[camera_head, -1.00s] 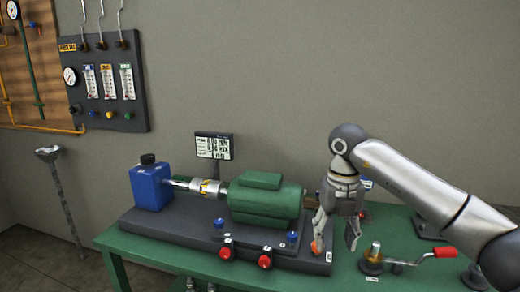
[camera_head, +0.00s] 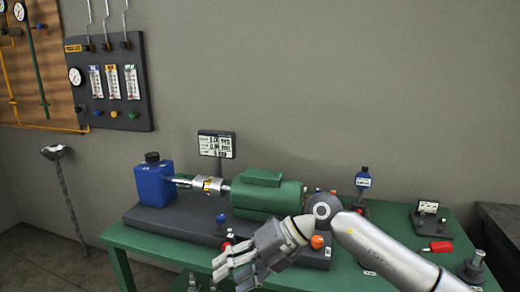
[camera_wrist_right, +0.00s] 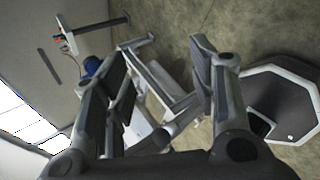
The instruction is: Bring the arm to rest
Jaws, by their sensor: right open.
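My right arm (camera_head: 385,250) comes in from the right. It reaches left across the front of the green table (camera_head: 122,238). My right gripper (camera_head: 232,272) is open, with its fingers pointing left and down, in front of the dark pump base (camera_head: 172,222). In the right wrist view the gripper fingers (camera_wrist_right: 165,60) are apart with nothing held between them. The gripper hides part of the base's front and its red knobs. My left gripper is not in view.
The green motor (camera_head: 265,195) and blue box (camera_head: 154,184) sit on the base. A gauge panel (camera_head: 108,85) hangs on the wall. Floor is open at left.

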